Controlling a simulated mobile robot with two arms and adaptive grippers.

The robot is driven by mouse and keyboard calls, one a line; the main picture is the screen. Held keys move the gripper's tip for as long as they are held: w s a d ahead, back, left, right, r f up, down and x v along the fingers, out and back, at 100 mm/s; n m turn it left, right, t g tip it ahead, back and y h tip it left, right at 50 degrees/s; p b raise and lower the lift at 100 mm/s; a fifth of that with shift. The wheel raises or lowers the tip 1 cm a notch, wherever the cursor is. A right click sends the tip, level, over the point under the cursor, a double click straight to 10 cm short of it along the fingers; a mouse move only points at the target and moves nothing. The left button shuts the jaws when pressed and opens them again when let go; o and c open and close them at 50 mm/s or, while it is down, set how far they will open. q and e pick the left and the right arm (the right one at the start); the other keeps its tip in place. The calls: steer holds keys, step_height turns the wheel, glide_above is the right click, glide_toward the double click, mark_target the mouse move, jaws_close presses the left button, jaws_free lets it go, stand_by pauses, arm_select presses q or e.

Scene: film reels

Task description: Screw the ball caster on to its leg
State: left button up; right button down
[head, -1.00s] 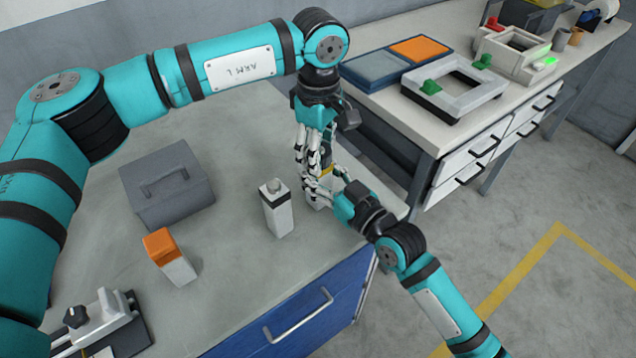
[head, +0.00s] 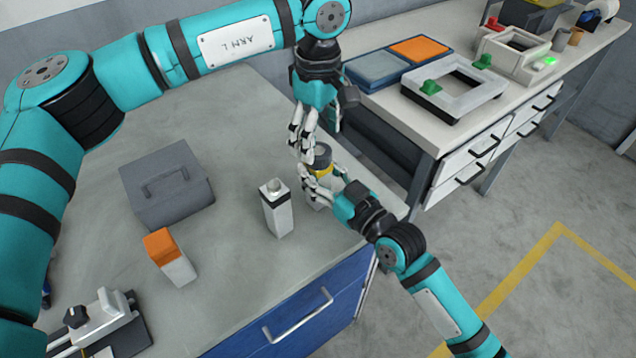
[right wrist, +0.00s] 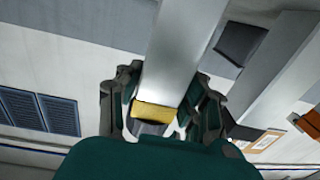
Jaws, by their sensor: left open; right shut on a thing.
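The leg (head: 318,206) is a pale square post standing upright near the right edge of the grey bench. The ball caster (head: 323,153), dark and round with a yellow band below it, sits on the leg's top. Whether it is fully seated cannot be told. My right gripper (head: 322,180) is shut around the upper part, near the yellow band. In the right wrist view the pale post (right wrist: 185,50) and yellow band (right wrist: 154,112) show between the fingers. My left gripper (head: 303,150) is open just above and left of the caster, apparently clear of it.
A second pale post (head: 278,215) with a round grey top stands close on the left. An orange-topped block (head: 170,258), a grey box (head: 168,190) and a clamp-like fixture (head: 100,325) are farther left. The bench's front edge is near.

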arm_select(q)
step_height(320, 180, up, 8)
stand_by(0.4)
arm_select(e)
steer(key=c, duration=0.7)
jaws_free()
steer(key=shift+c, duration=0.2)
steer(key=v, duration=1.2)
